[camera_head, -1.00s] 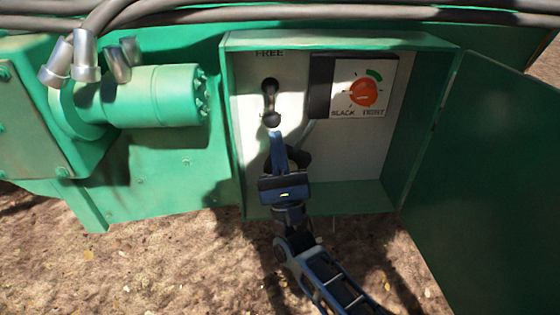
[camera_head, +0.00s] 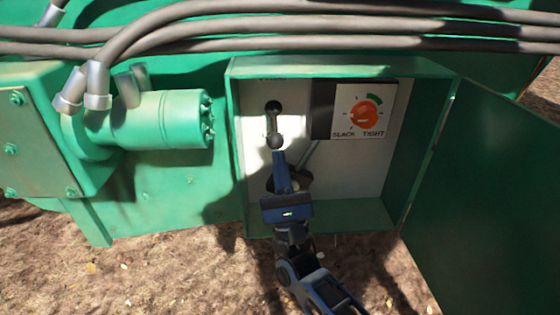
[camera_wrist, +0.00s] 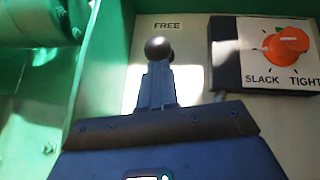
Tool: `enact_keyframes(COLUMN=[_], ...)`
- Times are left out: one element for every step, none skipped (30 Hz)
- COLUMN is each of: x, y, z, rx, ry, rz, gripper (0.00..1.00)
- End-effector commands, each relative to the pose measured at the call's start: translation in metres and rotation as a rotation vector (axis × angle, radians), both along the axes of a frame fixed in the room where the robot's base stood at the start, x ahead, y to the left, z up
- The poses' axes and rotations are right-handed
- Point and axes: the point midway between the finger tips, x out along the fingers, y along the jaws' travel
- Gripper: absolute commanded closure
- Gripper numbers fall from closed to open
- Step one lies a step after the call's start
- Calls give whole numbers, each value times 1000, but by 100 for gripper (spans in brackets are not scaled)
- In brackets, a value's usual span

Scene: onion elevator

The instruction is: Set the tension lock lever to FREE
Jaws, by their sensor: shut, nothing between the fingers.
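The tension lock lever (camera_head: 273,122) is a dark lever with a ball knob, inside the open green control box. It points down from its pivot, knob lowest. The FREE label (camera_wrist: 167,25) shows above the knob (camera_wrist: 158,47) in the wrist view; in the head view the box's top edge mostly hides it. My gripper (camera_head: 279,156) is shut and empty, with its fingertips just below the knob. In the wrist view the fingertips (camera_wrist: 157,75) overlap the lower edge of the knob; I cannot tell whether they touch it.
The box's side walls (camera_head: 420,135) and open door (camera_head: 490,200) bound the space. A green cylinder (camera_head: 160,120) and grey hoses (camera_head: 300,30) lie outside, left and above.

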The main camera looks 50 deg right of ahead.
Motion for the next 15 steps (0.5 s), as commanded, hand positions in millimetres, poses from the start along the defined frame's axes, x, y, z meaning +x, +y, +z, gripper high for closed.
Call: enact_keyframes(x=[-1,-1,-1,-2,-2,-4,-4,-5,-6,-7,-8,-9,-10,-11,-12], y=[1,1,2,3,3,4,5,6,7,8,8,10,11,12,12], z=[5,7,8,10,11,14,16,18,21,23,26,30,33,35,37], rx=[7,12,20,26,34,46,56,65,82,93,108,127,142,157,177], ry=[4,8,17,25,31,43,52,63,78,92,106,123,139,154,174], rz=[1,2,2,2,2,2,3,2,3,2,4,2,4,3,3], gripper=[100,100,100,100,100,100,100,100,100,100,100,100,100,100,100])
